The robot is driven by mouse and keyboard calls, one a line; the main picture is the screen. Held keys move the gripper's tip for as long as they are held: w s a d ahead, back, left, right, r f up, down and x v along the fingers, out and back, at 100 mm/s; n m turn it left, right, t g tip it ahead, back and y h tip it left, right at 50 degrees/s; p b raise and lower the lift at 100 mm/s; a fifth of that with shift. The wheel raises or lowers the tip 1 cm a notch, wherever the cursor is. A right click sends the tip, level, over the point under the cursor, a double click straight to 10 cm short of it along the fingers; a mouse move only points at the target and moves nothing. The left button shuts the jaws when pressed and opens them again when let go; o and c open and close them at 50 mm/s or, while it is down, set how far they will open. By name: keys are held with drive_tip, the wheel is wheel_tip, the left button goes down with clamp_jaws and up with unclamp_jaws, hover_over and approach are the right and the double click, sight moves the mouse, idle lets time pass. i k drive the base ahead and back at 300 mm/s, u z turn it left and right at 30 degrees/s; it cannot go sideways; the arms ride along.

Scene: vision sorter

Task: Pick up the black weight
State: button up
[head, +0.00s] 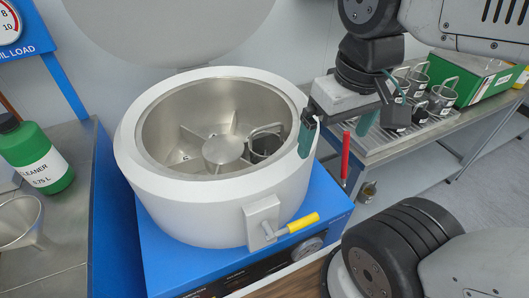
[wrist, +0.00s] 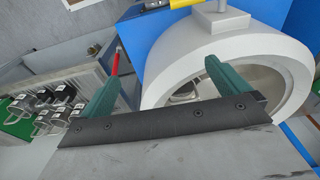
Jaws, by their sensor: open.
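Dark, labelled pieces that look like black weights (head: 396,116) stand among metal cups on the right bench in the head view, partly behind my gripper. Dark pieces also show among the cups at the left of the wrist view (wrist: 66,98); I cannot tell which one is the black weight. My gripper (head: 352,116) is open and empty, its teal fingers apart. It hangs beside the right rim of the white centrifuge bowl. In the wrist view my gripper (wrist: 165,75) has one finger in front of the bowl and the other nearer the bench.
The open white centrifuge (head: 150,205) on a blue base has a metal cup (head: 266,142) inside its bowl. Its yellow-handled latch (head: 297,223) sticks out in front. Several metal cups (head: 441,98) and a green box (head: 478,78) stand on the right bench. A red rod (head: 345,157) hangs at its edge.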

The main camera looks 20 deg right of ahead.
sight(420, 116)
drive_tip(key=k, duration=0.5)
drive_tip(key=z, duration=2.4)
drive_tip(key=i, duration=1.5)
drive_tip(key=u, duration=2.85)
